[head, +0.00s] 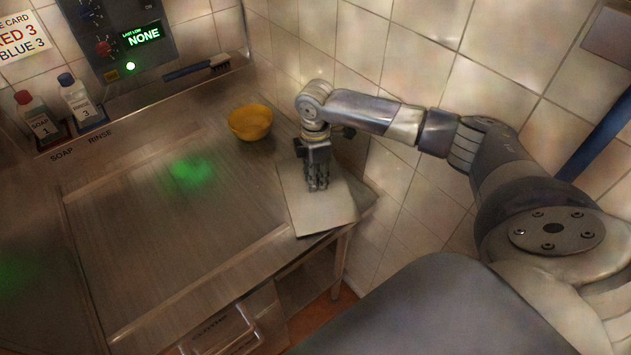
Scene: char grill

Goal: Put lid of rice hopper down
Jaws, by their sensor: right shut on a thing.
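A flat, pale grey square panel, which looks like the lid (318,214), is at the right end of the steel counter. Its near corner reaches the counter's front right edge. My right gripper (318,186) points down at the lid and is shut on it near its far part. The fingers hide the exact grip, and I cannot tell whether the lid rests fully on the counter. The rice hopper cannot be made out. My left gripper is not in view.
A yellow bowl (250,122) stands on the steel counter (150,250) left of my right gripper. Soap (33,112) and rinse (80,100) bottles stand at the back left. A brush (197,68) lies along the back. A tiled wall (430,80) borders the right side. The counter's middle is clear.

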